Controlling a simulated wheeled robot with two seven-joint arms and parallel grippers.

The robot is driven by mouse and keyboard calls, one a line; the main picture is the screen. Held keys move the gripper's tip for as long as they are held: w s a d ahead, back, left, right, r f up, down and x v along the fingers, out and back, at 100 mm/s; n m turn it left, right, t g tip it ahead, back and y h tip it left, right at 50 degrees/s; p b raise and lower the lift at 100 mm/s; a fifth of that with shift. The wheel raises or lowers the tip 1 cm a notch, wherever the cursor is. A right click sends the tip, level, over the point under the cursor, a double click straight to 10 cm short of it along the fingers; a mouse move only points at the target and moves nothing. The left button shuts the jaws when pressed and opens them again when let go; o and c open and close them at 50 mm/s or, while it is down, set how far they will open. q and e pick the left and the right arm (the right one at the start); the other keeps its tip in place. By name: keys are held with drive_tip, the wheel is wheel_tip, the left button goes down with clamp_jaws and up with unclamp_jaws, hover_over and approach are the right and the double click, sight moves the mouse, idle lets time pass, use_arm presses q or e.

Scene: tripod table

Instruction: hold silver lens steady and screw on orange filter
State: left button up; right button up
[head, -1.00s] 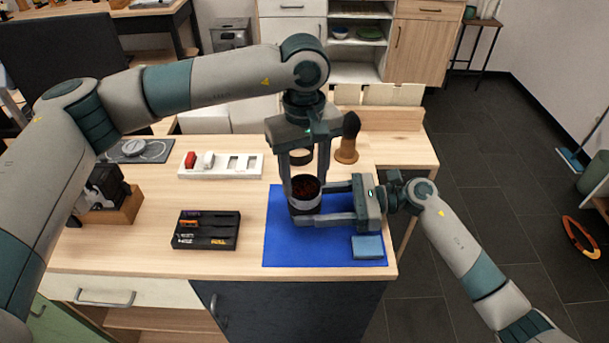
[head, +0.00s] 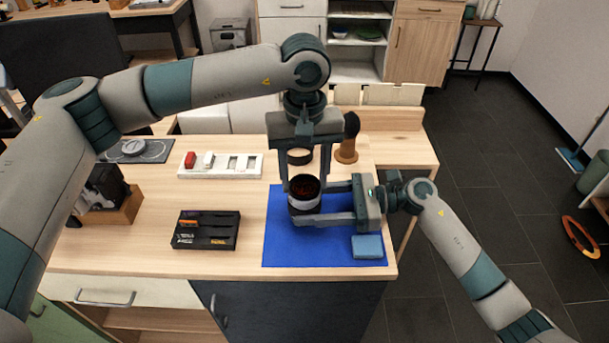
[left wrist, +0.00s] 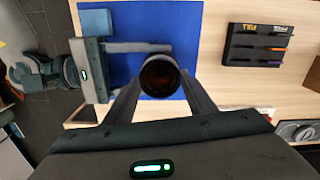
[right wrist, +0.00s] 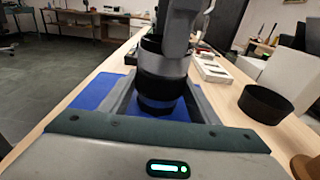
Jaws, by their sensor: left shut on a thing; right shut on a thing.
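The silver lens (head: 304,204) stands upright over the blue mat, a silver band with black parts in the right wrist view (right wrist: 163,66). My right gripper (head: 303,214) comes from the right and is shut around the lens. The orange filter (head: 304,184), a dark ring with dark orange-red glass, sits at the lens's top. My left gripper (head: 304,180) points down from above, shut with one finger on each side of the filter. The glass shows between its fingers in the left wrist view (left wrist: 160,77). The seam between filter and lens is too small to judge.
A blue mat (head: 281,240) carries a blue cloth block (head: 367,246). A black tray (head: 206,230) lies left and a white slotted tray (head: 220,166) behind. A black ring (head: 300,156) and a wooden-handled brush (head: 346,150) stand behind the lens. The front-left tabletop is clear.

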use_arm(q)
drive_tip(key=shift+f, duration=0.25)
drive_tip(key=shift+m, duration=1.5)
drive_tip(key=shift+s, duration=0.1)
drive_tip(key=shift+m, duration=1.5)
drive_tip(key=shift+c, duration=0.4)
drive_tip(key=o, duration=1)
drive_tip(key=shift+r+n, duration=0.15)
drive_tip(key=shift+n, duration=1.35)
